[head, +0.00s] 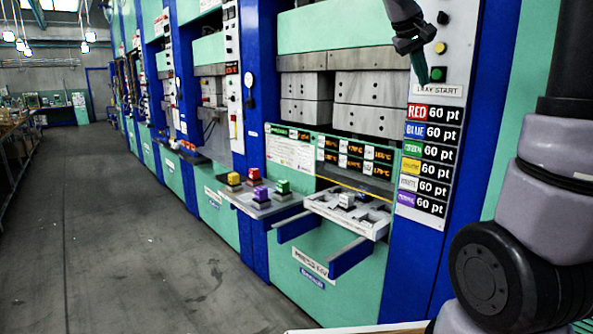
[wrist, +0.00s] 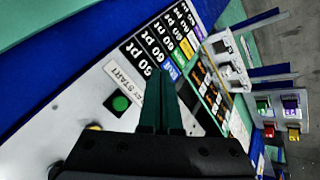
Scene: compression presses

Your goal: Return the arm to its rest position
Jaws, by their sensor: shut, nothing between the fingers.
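My gripper (head: 419,68) is at the upper right of the head view, in front of the press's control panel, just left of the green button (head: 437,74). Its dark green fingers point down and are together with nothing between them. In the wrist view my gripper (wrist: 161,82) shows its two fingers side by side, over the panel near the green button (wrist: 120,102) and the colour score labels (wrist: 150,50). I cannot tell whether the fingertips touch the panel. My grey arm link (head: 555,180) fills the right side of the head view.
A tray with a white block (head: 347,199) sticks out from the press on rails. Beside it a shelf holds purple (head: 261,194), green (head: 282,187), red and yellow blocks. More presses line the wall. The floor (head: 130,230) to the left is clear.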

